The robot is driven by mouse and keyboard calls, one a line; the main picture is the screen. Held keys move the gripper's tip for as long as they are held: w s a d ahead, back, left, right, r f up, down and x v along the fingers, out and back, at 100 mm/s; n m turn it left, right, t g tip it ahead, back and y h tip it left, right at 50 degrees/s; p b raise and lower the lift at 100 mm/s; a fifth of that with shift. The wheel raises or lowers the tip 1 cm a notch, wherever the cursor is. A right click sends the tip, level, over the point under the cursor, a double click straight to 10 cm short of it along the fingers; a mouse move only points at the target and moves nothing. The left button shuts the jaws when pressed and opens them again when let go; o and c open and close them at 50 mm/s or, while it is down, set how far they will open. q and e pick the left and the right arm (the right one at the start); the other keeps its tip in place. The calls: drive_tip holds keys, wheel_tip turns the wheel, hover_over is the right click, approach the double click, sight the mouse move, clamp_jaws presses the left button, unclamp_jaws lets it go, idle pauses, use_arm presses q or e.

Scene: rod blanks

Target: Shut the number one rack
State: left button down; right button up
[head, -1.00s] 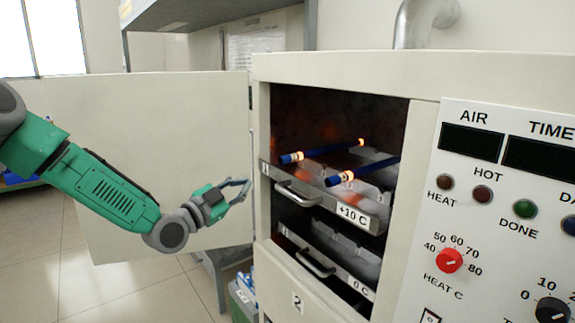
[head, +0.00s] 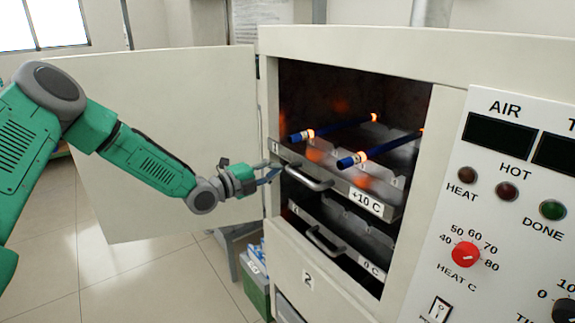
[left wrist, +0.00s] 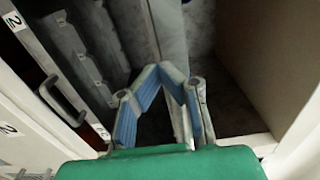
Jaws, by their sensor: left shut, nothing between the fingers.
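The number one rack (head: 345,187) is the upper metal rack in the oven. Its front carries a "1" label, a "+10 C" label and a bar handle (head: 308,181), and it seems to stand a little farther out than the lower rack. Two blue rods (head: 340,131) with glowing orange bands lie across it. My left gripper (head: 274,174) is shut and empty, with its tips close to the left end of the upper rack's front, beside the handle. Whether they touch is unclear. The left wrist view shows its blue-padded fingers (left wrist: 164,72) meeting at the tips.
The lower rack (head: 345,256), marked 0 C, sits below; its handle shows in the left wrist view (left wrist: 64,103). The oven door (head: 150,100) stands wide open behind my left arm. A control panel (head: 500,200) is at the right. A green bin (head: 256,290) stands below.

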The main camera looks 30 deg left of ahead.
sight(311, 157)
use_arm(q)
drive_tip(key=x, duration=0.2)
drive_tip(key=shift+w+d, duration=0.1)
drive_tip(key=shift+w, duration=0.25)
drive_tip(key=shift+w+d, duration=0.15)
drive_tip(key=shift+w, duration=0.55)
drive_tip(key=shift+d, duration=0.1)
drive_tip(key=shift+w+d+f, duration=0.1)
drive_tip(key=shift+w+d, duration=0.05)
drive_tip(key=shift+w, duration=0.15)
drive_tip(key=b+x, duration=0.5)
drive_tip(key=x, duration=0.2)
drive_tip(key=shift+w+d+f+b, duration=0.15)
drive_tip(key=shift+w+b, duration=0.1)
drive_tip(key=shift+b, duration=0.15)
drive_tip(key=shift+w, duration=0.15)
drive_tip(key=shift+r, duration=0.5)
drive_tip(key=shift+w, duration=0.1)
